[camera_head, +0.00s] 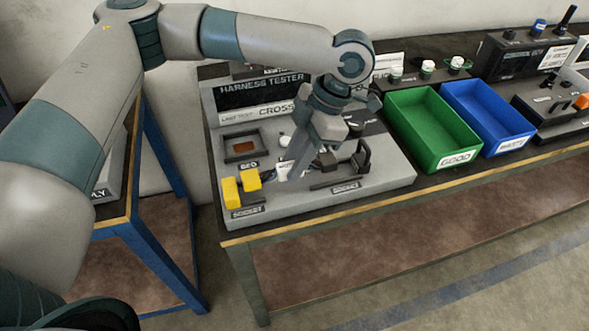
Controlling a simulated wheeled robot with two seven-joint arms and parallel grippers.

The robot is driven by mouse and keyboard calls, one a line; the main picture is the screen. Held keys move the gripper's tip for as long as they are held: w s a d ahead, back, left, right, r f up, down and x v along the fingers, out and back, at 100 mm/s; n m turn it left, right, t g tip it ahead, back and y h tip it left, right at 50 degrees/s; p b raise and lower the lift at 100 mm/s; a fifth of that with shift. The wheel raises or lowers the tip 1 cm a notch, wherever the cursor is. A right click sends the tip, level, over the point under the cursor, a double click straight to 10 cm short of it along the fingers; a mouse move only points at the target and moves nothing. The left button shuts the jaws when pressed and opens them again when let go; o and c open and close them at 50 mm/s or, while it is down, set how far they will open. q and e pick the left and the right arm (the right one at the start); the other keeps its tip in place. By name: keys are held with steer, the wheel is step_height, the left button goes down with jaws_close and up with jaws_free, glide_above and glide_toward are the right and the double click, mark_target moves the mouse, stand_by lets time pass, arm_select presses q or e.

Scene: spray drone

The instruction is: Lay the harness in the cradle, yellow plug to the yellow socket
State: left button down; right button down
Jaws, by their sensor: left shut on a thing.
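The tester (390,184) stands on the bench with a dark screen reading HARNESS TESTER. At its front left are two yellow blocks: the left one (229,192) stands by the SOCKET label, and the other (250,180) is just right of and behind it. I cannot tell for sure which is plug and which is socket. The cradle (362,160) shows as dark uprights at the front right. My left gripper (298,170) points down between the yellow blocks and the cradle, shut on the harness, which is mostly hidden by the fingers. My right gripper is not in view.
A green bin (432,128) labelled GOOD and a blue bin (488,115) stand right of the tester, both looking empty. Another dark device (520,55) is behind the blue bin. A square recess (243,147) is on the tester's left. The bench's front edge (300,225) is close to the tester.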

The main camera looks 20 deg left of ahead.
arm_select(q)
step_height(320, 180, down, 2)
steer(key=shift+f, duration=0.55)
steer(key=c, duration=1.5)
jaws_free()
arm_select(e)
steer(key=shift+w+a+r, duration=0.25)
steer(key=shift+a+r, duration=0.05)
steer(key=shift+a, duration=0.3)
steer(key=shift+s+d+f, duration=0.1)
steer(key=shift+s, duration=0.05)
arm_select(q)
steer(key=shift+w+d+r, duration=0.1)
steer(key=shift+d+r, duration=0.1)
steer(key=shift+r, duration=0.25)
steer(key=b+v, duration=0.1)
steer(key=v, duration=1)
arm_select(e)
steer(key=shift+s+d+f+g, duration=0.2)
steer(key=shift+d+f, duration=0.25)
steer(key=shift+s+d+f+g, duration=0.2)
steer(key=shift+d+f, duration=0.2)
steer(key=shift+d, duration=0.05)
